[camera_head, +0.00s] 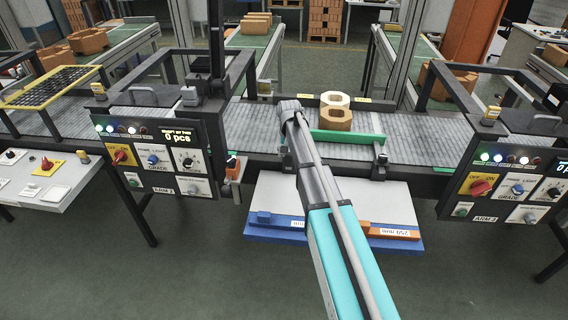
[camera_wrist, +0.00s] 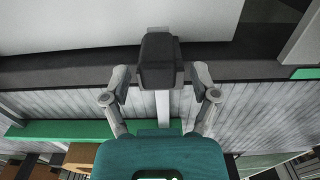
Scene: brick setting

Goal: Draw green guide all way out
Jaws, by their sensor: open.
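In the wrist view the green guide (camera_wrist: 60,130) runs behind my gripper's teal body. A pale rod (camera_wrist: 162,105) leads from its side to a dark block (camera_wrist: 160,58) at the conveyor edge. My gripper (camera_wrist: 161,76) is open, with one finger on each side of the dark block.
A control box (camera_head: 155,150) stands left of my arm and another control box (camera_head: 510,185) stands right. Below the conveyor edge is a pale shelf (camera_head: 390,205) with a blue bar (camera_head: 275,220) and an orange bar (camera_head: 393,231). A second rod support (camera_head: 380,160) stands right of my arm.

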